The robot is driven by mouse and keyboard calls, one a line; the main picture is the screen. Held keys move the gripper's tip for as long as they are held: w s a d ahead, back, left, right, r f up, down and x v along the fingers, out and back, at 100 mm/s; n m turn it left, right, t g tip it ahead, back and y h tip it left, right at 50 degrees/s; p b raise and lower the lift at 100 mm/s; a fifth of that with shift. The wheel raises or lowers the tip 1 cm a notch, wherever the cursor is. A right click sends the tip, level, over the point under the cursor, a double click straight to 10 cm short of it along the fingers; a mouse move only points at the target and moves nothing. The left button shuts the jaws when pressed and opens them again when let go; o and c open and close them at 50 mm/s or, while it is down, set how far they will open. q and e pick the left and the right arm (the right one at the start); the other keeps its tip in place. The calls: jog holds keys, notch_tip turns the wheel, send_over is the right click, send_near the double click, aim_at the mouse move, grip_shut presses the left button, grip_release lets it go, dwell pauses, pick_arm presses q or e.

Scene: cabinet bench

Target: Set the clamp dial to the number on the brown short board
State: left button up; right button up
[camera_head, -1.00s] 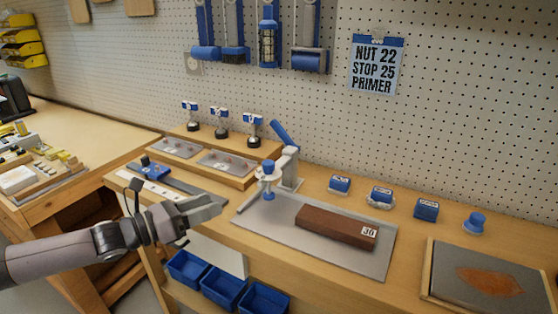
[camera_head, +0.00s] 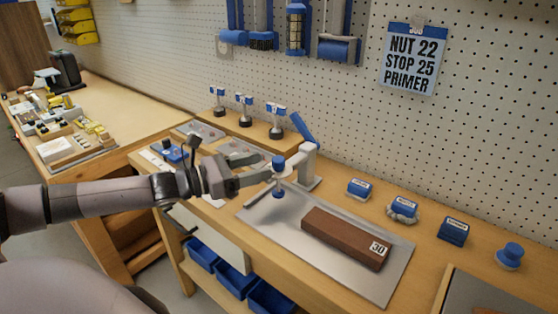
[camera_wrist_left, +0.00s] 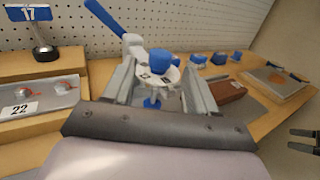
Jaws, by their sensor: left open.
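The brown short board (camera_head: 340,235) lies on the grey metal plate with a white label reading 30. The grey clamp (camera_head: 308,165) with a blue lever stands at the plate's back left. Its blue dial knob (camera_head: 278,162) tops a pale marked disc in the left wrist view (camera_wrist_left: 160,60); the marks are too small to read. My left gripper (camera_head: 262,168) is open, its fingers either side of the dial in the wrist view; I cannot tell whether they touch it. A dark two-pronged shape at the wrist view's right edge may be my right gripper (camera_wrist_left: 304,140).
Several blue blocks (camera_head: 402,208) and a blue knob (camera_head: 509,255) line the bench right of the clamp. A sign (camera_head: 411,60) reads "NUT 22, STOP 25, PRIMER". Blue bins (camera_head: 235,281) sit below the bench.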

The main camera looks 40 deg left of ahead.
aim_at(278, 159)
pick_arm(q)
jog(key=shift+p+x, duration=0.65)
jog(key=shift+x, duration=2.25)
jog(key=c, duration=0.9)
